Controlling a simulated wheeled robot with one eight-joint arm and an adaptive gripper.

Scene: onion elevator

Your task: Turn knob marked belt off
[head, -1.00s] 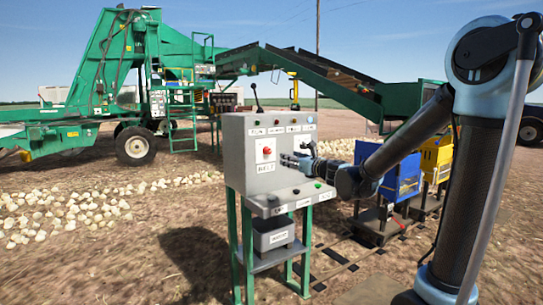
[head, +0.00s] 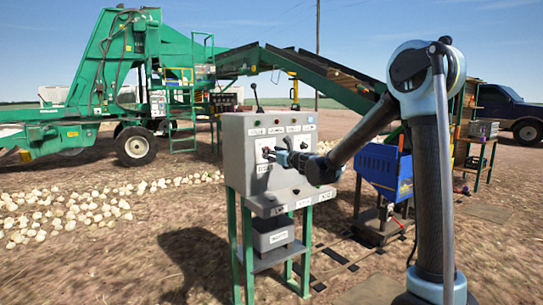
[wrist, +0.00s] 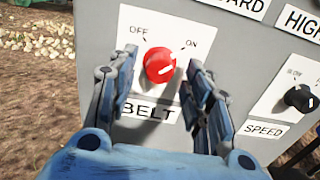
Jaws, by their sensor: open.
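The red belt knob (wrist: 158,62) sits on a white plate (wrist: 131,35) marked OFF at upper left, ON at upper right and BELT below. A short white mark shows on the knob's right side. My gripper (wrist: 161,65) is open, with one blue finger left of the knob and one right of it. I cannot tell whether either finger touches it.
A black speed knob (wrist: 299,97) is to the right on the same panel. Below the panel is a sloped shelf (head: 290,199) with buttons and labels. A blue bin (head: 384,170) stands right of the box. Onions (head: 90,207) lie on the ground at left.

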